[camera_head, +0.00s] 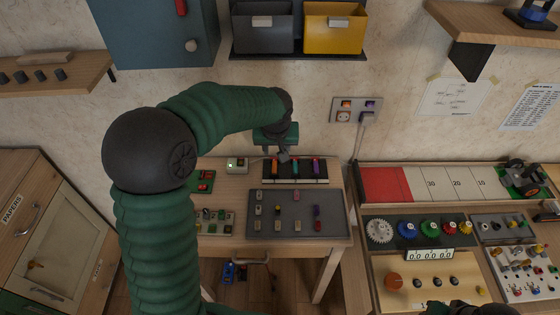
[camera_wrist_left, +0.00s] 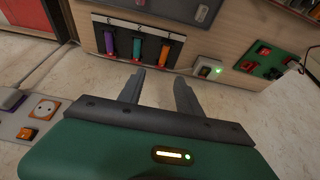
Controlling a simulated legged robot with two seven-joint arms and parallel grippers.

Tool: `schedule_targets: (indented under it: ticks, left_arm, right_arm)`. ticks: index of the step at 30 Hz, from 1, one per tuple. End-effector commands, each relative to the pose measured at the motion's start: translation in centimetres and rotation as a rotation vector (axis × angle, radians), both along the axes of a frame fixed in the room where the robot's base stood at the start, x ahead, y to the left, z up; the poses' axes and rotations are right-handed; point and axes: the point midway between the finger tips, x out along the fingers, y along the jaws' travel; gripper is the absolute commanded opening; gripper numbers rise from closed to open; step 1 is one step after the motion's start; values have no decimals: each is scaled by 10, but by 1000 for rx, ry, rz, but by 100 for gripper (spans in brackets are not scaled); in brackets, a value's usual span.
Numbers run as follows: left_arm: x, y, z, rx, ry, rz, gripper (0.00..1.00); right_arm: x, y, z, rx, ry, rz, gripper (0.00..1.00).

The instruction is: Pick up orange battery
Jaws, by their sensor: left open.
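A dark rack with a few upright coloured batteries stands on the small wooden table below the wall; the rack (camera_head: 322,181) is at the table's back in the head view. My left gripper (camera_head: 283,157) is at the rack's back edge in the head view. In the wrist view its two fingers (camera_wrist_left: 158,84) are apart and empty, pointing toward the rack without touching a battery. My right gripper's fingers do not show.
A grey mat (camera_head: 264,226) with several small parts lies in front of the rack. A small box with a green light (camera_head: 237,165) stands to its left. A wall socket panel (camera_head: 357,110) is above right. A workbench with gears (camera_head: 379,230) fills the right.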

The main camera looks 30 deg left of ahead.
Motion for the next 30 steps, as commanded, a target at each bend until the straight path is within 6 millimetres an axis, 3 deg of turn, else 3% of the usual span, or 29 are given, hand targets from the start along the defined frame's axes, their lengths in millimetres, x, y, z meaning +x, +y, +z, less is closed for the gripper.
schedule_targets:
  ticks: [3, 9, 14, 22, 30]
  left_arm:
    - [11, 6, -34, -3, 6, -1, 41]
    - [30, 15, -79, -2, 8, -3, 41]
    - [33, 20, -93, -1, 5, -2, 41]
    - [43, 33, -135, -2, 6, -4, 41]
    - [46, 35, -139, -1, 4, -3, 40]
  right_arm:
    - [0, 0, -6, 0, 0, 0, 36]
    - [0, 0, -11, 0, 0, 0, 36]
    - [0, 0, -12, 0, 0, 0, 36]
    - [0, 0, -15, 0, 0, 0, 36]
    - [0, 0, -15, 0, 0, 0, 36]
